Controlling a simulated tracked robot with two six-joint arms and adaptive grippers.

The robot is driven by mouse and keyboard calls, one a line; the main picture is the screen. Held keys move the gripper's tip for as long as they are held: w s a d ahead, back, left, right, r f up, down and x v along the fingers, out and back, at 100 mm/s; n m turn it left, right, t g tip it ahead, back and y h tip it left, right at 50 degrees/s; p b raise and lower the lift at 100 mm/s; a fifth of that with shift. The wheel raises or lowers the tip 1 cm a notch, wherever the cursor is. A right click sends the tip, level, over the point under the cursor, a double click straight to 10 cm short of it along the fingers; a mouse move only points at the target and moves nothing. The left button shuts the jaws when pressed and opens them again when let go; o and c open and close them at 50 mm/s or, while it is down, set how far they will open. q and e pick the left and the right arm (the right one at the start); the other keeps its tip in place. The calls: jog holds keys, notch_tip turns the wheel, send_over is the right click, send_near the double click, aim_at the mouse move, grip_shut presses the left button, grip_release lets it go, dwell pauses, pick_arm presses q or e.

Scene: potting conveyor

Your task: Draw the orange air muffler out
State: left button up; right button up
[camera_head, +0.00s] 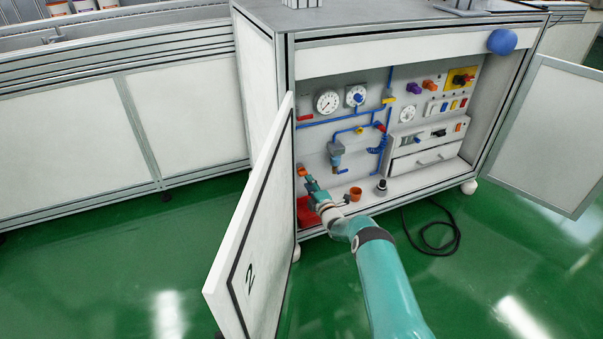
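A small orange piece, which looks like the air muffler (302,171), shows at the lower left of the open cabinet's back panel, near the edge of the left door. My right gripper (308,181) reaches into the cabinet from the lower right, its fingertips just below and beside the orange piece. At this size I cannot tell whether the fingers touch it or are open or shut. My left gripper is not in view.
The left door (257,230) stands open close beside my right gripper. An orange cup (355,194), a small dark-and-white object (382,185) and a red item (306,212) are on the cabinet floor. Blue pipes (345,117) and gauges (327,102) cover the panel. A black cable (437,249) lies outside.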

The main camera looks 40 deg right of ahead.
jog(key=shift+s, duration=0.1)
jog(key=v, duration=1.2)
jog(key=shift+f, duration=0.1)
